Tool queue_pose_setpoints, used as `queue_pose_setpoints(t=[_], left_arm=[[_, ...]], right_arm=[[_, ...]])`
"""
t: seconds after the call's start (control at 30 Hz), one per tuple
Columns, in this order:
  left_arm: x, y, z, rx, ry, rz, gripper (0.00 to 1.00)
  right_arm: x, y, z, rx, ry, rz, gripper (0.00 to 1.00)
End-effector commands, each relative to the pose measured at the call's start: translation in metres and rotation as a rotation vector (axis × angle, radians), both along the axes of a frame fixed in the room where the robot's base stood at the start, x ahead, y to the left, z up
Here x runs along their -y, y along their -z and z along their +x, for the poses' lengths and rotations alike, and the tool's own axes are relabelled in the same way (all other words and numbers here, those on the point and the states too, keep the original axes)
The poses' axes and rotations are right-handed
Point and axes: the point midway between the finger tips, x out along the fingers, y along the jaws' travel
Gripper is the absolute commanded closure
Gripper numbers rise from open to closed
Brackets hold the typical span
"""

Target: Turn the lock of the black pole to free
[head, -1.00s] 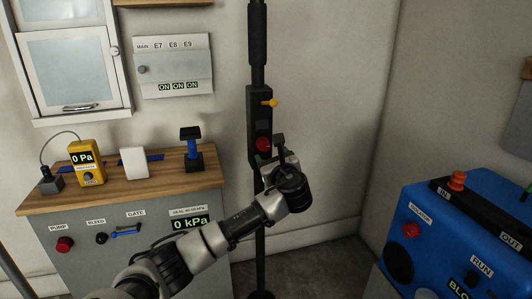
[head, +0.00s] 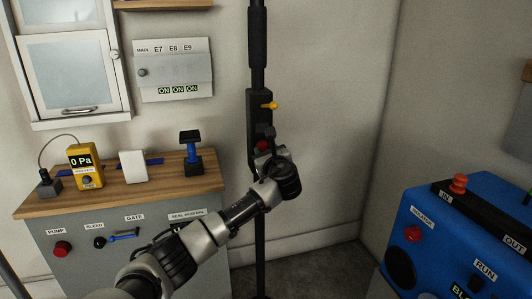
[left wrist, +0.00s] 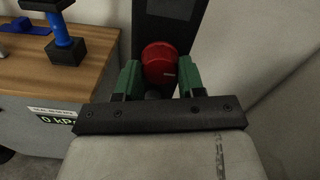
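The black pole (head: 258,210) stands upright near the wall and carries a black box (head: 256,100). A yellow lever (head: 270,105) sticks out to the right from the box's upper part. A red round knob (head: 262,146) sits lower on the box, partly hidden by my left gripper (head: 264,141). In the left wrist view the red knob (left wrist: 160,62) appears between the two green fingers of my left gripper (left wrist: 160,75). The fingers are apart, one on each side of it. I cannot tell whether they touch it. My right gripper is not in view.
A grey cabinet with a wooden top (head: 110,190) stands on the left, bearing a yellow gauge (head: 85,165), a white block and a blue-black stand (head: 191,153). A blue machine (head: 450,245) stands at the right. The wall right of the pole is clear.

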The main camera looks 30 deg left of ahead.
Motion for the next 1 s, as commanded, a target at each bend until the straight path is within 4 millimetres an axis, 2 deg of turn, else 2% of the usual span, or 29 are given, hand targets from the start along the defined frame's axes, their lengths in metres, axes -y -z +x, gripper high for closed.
queue_pose_setpoints(t=[0.37, 0.73, 1.0], left_arm=[[0.0, 0.001, 0.0, 0.03, -0.001, -0.028, 0.85], [0.001, 0.0, 0.0, 0.225, 0.0, -0.196, 0.85], [0.001, 0.002, 0.0, 0.421, -0.001, -0.364, 0.85]], right_arm=[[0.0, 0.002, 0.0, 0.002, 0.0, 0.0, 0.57], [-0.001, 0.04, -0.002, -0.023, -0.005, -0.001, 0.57], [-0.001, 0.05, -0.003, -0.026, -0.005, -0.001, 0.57]])
